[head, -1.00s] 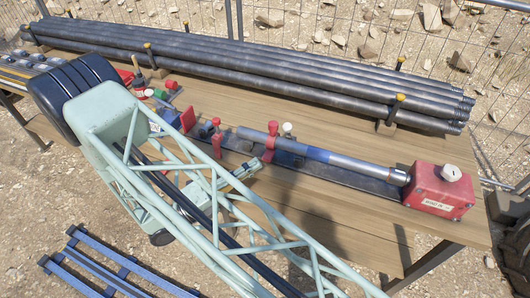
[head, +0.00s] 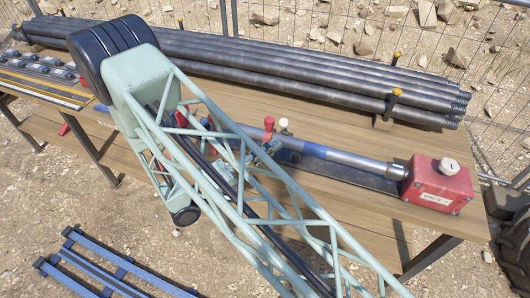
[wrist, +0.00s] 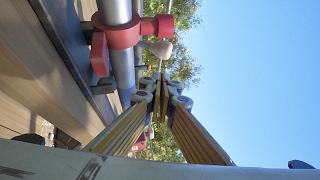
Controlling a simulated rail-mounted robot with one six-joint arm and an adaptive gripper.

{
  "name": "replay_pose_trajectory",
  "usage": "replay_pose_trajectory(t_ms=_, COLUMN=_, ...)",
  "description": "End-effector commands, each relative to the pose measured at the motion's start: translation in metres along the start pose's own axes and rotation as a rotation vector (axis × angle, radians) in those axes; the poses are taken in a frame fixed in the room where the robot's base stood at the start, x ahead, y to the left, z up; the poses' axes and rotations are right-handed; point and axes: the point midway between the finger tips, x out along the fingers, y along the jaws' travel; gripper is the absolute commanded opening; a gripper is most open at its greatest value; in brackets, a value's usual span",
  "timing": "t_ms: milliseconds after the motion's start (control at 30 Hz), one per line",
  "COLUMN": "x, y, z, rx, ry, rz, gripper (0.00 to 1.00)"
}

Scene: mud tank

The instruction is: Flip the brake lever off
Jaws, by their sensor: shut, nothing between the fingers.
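A grey pipe (head: 345,158) lies along the bench. Two upright levers stand beside it, one with a red knob (head: 268,124) and one with a white knob (head: 282,125); I cannot tell which is the brake lever. The wrist view shows the red collar (wrist: 122,32) around the pipe, with its red knob (wrist: 164,25) and the cream-white knob (wrist: 160,48). My gripper (wrist: 160,84) is shut and empty, its tips just below the white knob in that picture. Contact cannot be judged. In the head view my arm's lattice partly hides the gripper and lever bases.
A red box (head: 438,184) with a white knob sits at the pipe's right end. Several long dark pipes (head: 290,72) lie along the back of the wooden bench (head: 372,222). The bench front at right is clear. Blue rails (head: 105,265) lie on the ground.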

Motion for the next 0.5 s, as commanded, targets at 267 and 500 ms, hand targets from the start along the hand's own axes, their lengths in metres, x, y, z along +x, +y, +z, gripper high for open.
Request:
replay_pose_trajectory(t_ms=267, x=0.023, y=0.001, z=0.018, rx=0.003, ry=0.001, rz=0.000, gripper=0.00)
replay_pose_trajectory(t_ms=500, x=0.032, y=0.000, z=0.027, rx=0.001, ry=0.000, rz=0.000, gripper=0.00)
